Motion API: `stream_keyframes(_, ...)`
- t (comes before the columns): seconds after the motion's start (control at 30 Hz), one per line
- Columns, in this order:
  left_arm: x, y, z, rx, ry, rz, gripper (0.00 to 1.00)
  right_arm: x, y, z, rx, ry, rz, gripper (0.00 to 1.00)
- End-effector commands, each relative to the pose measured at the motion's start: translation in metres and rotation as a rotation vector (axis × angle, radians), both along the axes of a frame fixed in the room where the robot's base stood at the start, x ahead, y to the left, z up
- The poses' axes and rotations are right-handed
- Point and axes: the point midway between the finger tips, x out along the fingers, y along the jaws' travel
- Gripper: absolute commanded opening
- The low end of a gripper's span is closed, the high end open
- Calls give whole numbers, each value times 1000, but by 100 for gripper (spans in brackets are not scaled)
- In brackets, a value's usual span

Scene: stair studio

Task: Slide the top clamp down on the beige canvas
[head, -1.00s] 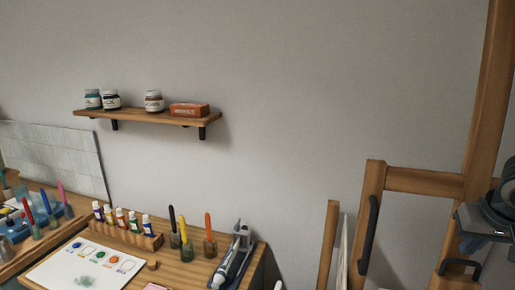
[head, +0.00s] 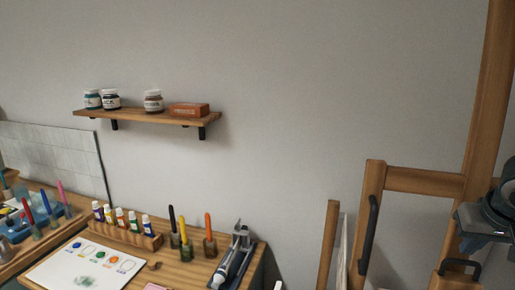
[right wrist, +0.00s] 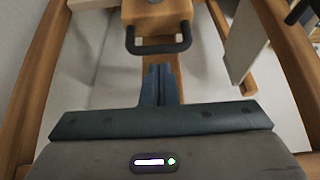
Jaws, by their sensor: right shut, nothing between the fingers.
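A wooden clamp block (head: 452,281) with a black U-shaped handle (head: 460,266) sits on the wooden easel (head: 425,182) at the lower right of the head view. The block (right wrist: 157,12) and its handle (right wrist: 158,49) also show at the top of the right wrist view. My right gripper (head: 474,243) is at the right edge of the head view, just above the handle. In the right wrist view its fingers (right wrist: 158,70) are together and empty, with their tips pointing towards the handle without visibly gripping it. I cannot make out the beige canvas for certain. My left gripper is out of view.
A second black handle (head: 369,234) is on the easel's left post. A desk (head: 185,272) with paint tubes (head: 121,216) and brushes (head: 208,238) stands at lower left. A wall shelf (head: 150,117) holds jars. The wall between shelf and easel is bare.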

Motion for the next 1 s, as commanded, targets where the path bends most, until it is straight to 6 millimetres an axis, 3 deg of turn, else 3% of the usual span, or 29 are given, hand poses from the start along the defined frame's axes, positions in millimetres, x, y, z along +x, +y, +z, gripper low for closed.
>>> stream_keyframes(0.8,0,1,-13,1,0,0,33,0,0,-17,0,0,1,0)
stream_keyframes(1.0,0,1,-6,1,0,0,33,0,0,-9,0,0,0,0)
